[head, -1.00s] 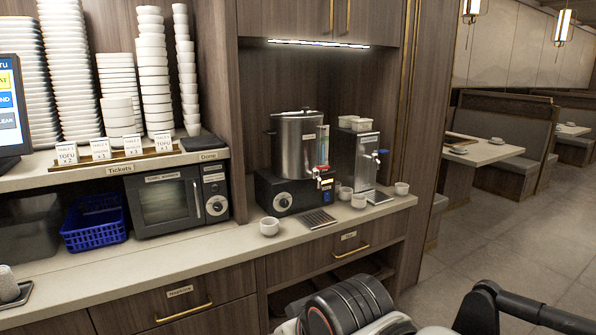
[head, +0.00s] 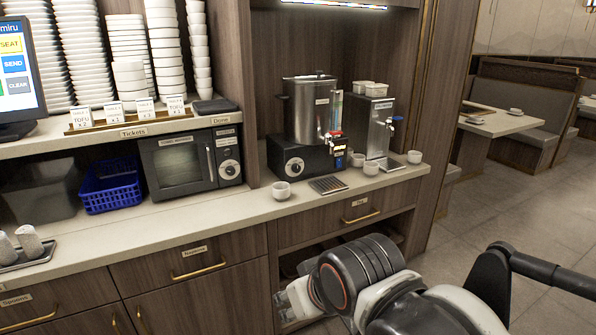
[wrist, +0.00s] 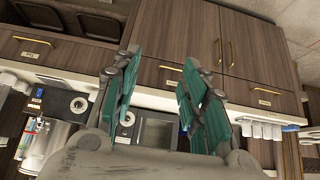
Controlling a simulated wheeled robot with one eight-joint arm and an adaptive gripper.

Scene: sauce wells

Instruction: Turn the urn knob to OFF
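The urn is a steel cylinder (head: 311,112) on a black base (head: 318,155), standing on the counter in the head view. Its round knob (head: 295,165), with a pale ring, is on the base's front, left of the red-handled tap (head: 335,135). The knob's setting is too small to read. In the wrist view, which appears upside down, the urn base (wrist: 62,107) and knob (wrist: 78,105) show at left, outside my fingers. My gripper (wrist: 160,65) has its teal-padded fingers spread with nothing between them, apart from the knob. In the head view my arm is low, below the counter front.
A microwave (head: 190,160) with a similar knob is at left. The drawer fronts (head: 362,208) lie below the counter edge.

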